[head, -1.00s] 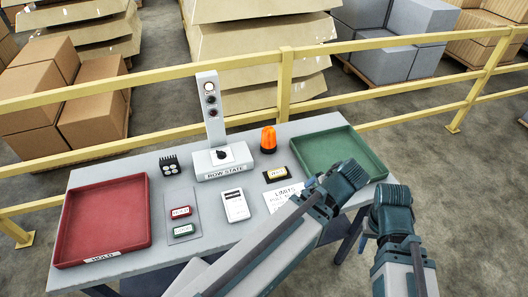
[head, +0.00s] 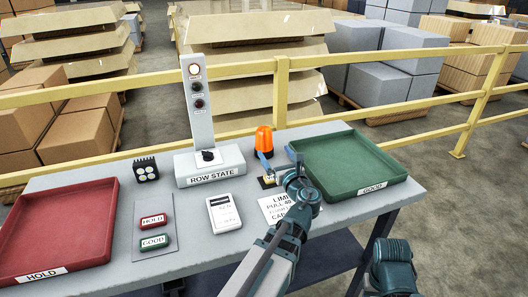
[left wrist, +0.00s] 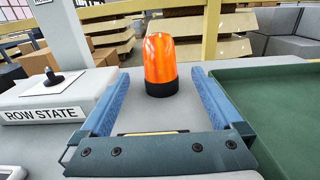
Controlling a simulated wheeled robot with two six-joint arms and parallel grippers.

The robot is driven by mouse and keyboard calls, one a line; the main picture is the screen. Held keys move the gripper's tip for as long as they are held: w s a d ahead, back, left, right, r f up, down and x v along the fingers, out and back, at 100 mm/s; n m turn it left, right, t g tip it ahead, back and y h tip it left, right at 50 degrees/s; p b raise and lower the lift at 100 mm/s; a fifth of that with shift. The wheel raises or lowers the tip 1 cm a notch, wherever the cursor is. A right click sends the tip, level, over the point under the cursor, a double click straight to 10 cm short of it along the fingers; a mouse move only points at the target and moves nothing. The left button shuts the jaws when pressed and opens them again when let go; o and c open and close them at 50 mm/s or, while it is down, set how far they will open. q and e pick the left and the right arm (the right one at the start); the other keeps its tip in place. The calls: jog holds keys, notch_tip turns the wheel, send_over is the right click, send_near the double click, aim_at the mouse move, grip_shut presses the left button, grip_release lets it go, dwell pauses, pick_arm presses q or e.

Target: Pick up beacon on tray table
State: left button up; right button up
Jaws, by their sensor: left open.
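The orange beacon (head: 264,139) with a black base stands upright on the grey table (head: 190,243), between the row state box and the green tray. It also shows in the left wrist view (left wrist: 161,60), ahead of my gripper and centred between its fingers. My left gripper (head: 278,163) is open, its blue fingers pointing at the beacon from the near side; in the left wrist view the fingers (left wrist: 158,98) lie to either side, apart from it. My right arm's end shows at the lower right of the head view; its fingers cannot be made out.
The row state box (head: 210,163) with its lamp post stands left of the beacon. The green GOOD tray (head: 362,187) is close on the right. The red HOLD tray (head: 62,232) is at the left. A yellow railing (head: 281,95) runs behind the table.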

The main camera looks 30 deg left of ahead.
aim_at(267, 142)
pick_arm(q)
jog(key=x, duration=0.8)
jog(key=shift+w+a, duration=0.25)
jog(key=x, duration=0.5)
jog(key=shift+a+f, duration=0.1)
jog(key=shift+f, duration=0.15)
jog(key=shift+c, duration=0.2)
jog(key=c, duration=1.4)
